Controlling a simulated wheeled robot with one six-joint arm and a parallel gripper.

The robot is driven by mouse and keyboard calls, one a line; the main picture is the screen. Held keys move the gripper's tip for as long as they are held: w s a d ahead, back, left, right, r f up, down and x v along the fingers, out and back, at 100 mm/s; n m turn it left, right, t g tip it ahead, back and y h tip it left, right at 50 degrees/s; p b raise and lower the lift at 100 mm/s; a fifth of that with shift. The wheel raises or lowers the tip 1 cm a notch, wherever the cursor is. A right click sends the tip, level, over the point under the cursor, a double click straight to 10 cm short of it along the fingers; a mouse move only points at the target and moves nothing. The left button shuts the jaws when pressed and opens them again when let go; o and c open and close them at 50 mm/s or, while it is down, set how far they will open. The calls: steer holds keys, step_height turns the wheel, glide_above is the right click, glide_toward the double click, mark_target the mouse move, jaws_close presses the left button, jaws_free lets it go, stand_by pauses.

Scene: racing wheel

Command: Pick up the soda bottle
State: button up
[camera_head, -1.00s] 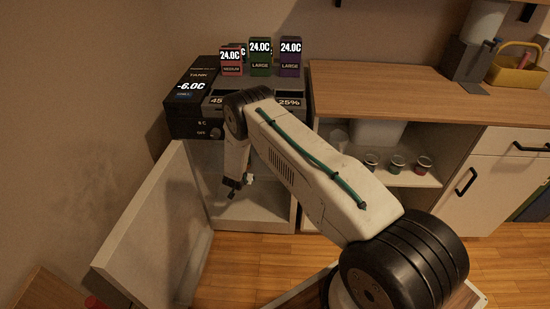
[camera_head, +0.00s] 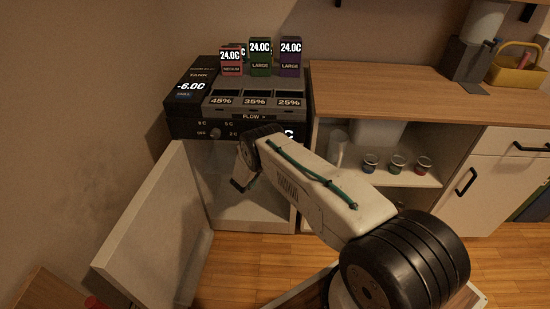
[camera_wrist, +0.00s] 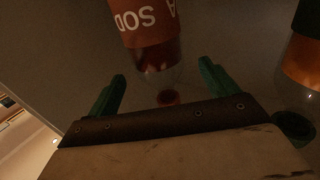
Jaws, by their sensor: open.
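The soda bottle (camera_wrist: 148,25) shows in the wrist view at the top centre. My gripper (camera_wrist: 162,72) has two green fingers, spread open, one on each side of the bottle's narrow part in the picture. I see no finger touching it, and the depth between them is hard to judge. In the head view my gripper (camera_head: 240,184) is at the opening of the low cabinet, partly hidden by my arm. The bottle is not visible there.
The white cabinet door (camera_head: 150,225) stands open on the left. A dark drink machine (camera_head: 190,118) sits above the opening. In the wrist view another container with an orange label (camera_wrist: 301,62) stands at the right. Several small cups (camera_head: 397,164) sit on the shelf to the right.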

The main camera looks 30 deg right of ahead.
steer(key=shift+x, duration=1.55)
steer(key=shift+f, duration=0.1)
steer(key=c, duration=1.2)
steer(key=shift+c, duration=1)
